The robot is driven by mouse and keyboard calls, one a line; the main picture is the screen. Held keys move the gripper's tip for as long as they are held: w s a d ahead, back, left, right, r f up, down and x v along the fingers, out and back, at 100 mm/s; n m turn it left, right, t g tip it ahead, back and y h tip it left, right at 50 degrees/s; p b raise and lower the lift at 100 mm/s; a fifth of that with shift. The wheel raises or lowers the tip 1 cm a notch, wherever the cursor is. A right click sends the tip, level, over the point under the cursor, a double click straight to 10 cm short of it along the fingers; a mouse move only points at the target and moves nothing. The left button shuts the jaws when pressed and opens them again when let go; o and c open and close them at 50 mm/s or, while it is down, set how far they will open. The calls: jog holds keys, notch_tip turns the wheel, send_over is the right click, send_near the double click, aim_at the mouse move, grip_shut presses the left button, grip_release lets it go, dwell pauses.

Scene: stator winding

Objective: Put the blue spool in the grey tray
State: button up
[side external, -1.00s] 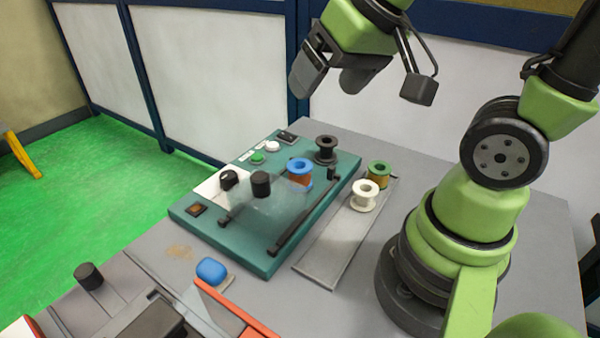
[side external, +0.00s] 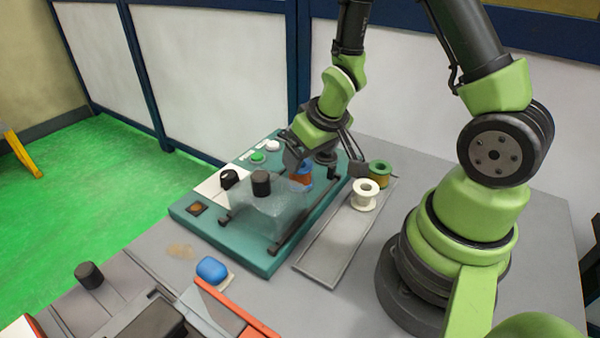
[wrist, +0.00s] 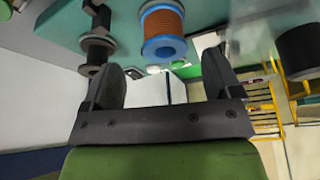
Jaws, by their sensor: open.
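The blue spool (side external: 303,181), blue-flanged with copper-coloured winding, stands on the teal panel, partly hidden by my gripper in the side view. In the wrist view the blue spool (wrist: 163,30) shows beyond and between my fingers. My gripper (side external: 297,165) is open, its fingers at the spool in the side view; I cannot tell whether they touch it. The wrist view shows the two dark fingers (wrist: 166,80) spread apart with nothing held. The grey tray (side external: 325,250) is a long, shallow strip right of the panel. Its front part is bare.
A white spool (side external: 365,194) and a green-and-copper spool (side external: 379,173) stand at the tray's rear. A black spool (wrist: 97,50) is close to my left finger in the wrist view. A clear cover (side external: 262,212) with a black knob (side external: 261,183) sits left of the blue spool.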

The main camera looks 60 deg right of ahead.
jog(key=shift+a+x, duration=0.15)
jog(key=shift+x, duration=1.25)
jog(key=shift+a+x, duration=0.15)
jog(key=shift+x, duration=1.3)
jog(key=shift+w, duration=0.15)
jog(key=c, duration=1.1)
jog(key=shift+r, duration=0.1)
notch_tip(320, 180, up, 10)
notch_tip(320, 180, up, 18)
jog(key=s+a+f+n, duration=0.1)
jog(key=a+f, duration=0.2)
jog(key=f, duration=0.4)
jog(key=s+a+f+n+y, duration=0.1)
jog(key=a+f+n, duration=0.1)
jog(key=a+f, duration=0.2)
notch_tip(320, 180, down, 4)
jog(key=shift+r, duration=0.2)
